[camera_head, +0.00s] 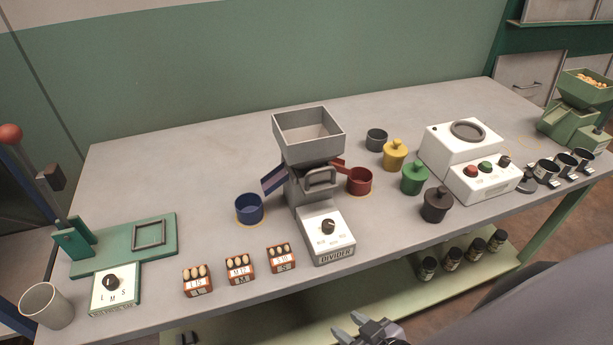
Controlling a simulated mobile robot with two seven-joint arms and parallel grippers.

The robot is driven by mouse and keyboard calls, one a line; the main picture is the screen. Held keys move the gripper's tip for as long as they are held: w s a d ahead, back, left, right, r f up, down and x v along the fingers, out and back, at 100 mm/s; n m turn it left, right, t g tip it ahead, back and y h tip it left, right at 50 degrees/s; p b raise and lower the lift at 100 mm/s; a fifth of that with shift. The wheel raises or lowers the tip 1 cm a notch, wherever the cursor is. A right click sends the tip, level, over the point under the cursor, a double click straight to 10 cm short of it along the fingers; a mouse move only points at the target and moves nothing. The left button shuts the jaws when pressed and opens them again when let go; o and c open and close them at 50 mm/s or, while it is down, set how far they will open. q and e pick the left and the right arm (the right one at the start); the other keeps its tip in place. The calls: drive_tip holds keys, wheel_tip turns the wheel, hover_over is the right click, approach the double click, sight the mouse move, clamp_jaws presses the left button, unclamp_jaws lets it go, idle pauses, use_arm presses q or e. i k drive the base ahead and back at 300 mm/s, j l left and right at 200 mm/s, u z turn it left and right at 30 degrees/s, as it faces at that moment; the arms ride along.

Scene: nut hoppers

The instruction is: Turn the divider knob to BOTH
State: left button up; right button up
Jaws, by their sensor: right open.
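The divider (310,180) is a grey machine with an open square hopper on top, standing mid-table. Its white front panel is labelled DIVIDER and carries a small black knob (328,227). The marks around the knob are too small to read, and I cannot tell surely which one it points to. A blue chute slopes to the left and a red chute to the right. My right gripper (347,328) is open and empty at the bottom edge, in front of and below the panel, apart from the knob. My left gripper is out of view.
A blue cup (249,209) and a red cup (359,181) flank the divider. Small labelled boxes (240,271) line the front left edge. Yellow, green and dark lidded pots (414,179) and a white machine (462,160) stand right. The back left tabletop is clear.

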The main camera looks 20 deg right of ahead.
sight(328, 225)
drive_tip(key=k+l+u, duration=0.1)
drive_tip(key=l, duration=0.3)
drive_tip(key=k+l+u, duration=0.25)
drive_tip(key=k+l, duration=0.2)
drive_tip(key=l, duration=0.25)
